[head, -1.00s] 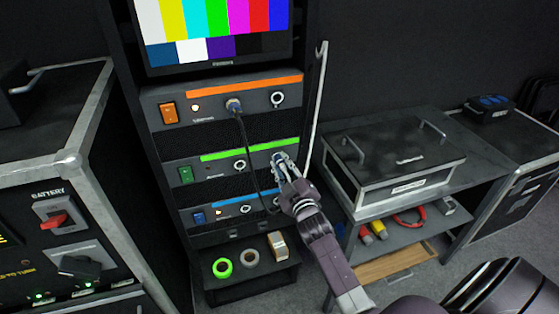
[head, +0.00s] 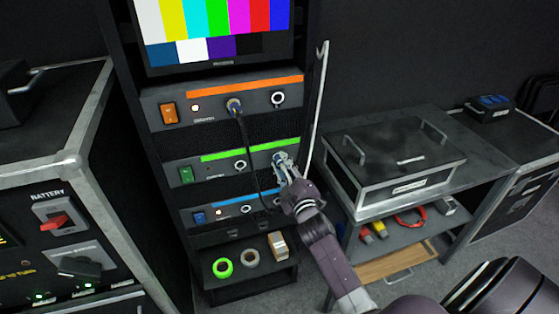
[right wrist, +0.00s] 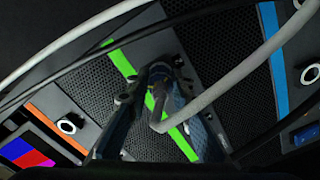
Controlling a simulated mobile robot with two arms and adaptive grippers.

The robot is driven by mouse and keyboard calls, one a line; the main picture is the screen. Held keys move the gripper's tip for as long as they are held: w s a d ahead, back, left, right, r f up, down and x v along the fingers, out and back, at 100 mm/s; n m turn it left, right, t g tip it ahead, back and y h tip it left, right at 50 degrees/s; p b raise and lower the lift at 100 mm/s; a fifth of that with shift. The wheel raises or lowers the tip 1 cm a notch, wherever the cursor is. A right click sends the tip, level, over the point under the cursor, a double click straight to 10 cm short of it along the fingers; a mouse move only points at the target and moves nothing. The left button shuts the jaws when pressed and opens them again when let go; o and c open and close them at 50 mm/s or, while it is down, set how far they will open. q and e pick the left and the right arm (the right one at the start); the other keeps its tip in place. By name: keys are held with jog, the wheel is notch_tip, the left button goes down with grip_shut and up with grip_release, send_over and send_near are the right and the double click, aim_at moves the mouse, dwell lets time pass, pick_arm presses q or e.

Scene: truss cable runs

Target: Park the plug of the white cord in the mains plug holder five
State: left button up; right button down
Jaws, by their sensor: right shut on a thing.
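My right gripper (head: 284,161) is at the right end of the green-striped panel (head: 222,164) in the head view. In the right wrist view its fingers (right wrist: 160,98) are shut on a plug (right wrist: 157,80) with some blue on it, over the green stripe. A thick pale cord (right wrist: 222,82) bends away from the plug towards the upper right. I take it for the white cord. The fingers hide the panel behind the plug, so I cannot tell whether it sits in a socket. No mains plug holder marked five can be made out. My left gripper is out of view.
A black cable hangs from a blue plug (head: 234,106) in the orange-striped panel (head: 220,90). The blue-striped panel (head: 225,205) is below. Tape rolls (head: 222,267) and a small box (head: 278,244) stand on the low shelf. A lidded case (head: 396,163) sits on the right table.

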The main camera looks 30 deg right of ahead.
jog(key=shift+s+a+r, duration=0.1)
jog(key=shift+s+a, duration=0.05)
jog(key=shift+s, duration=0.5)
jog(key=shift+p+v, duration=0.8)
jog(key=shift+v, duration=0.95)
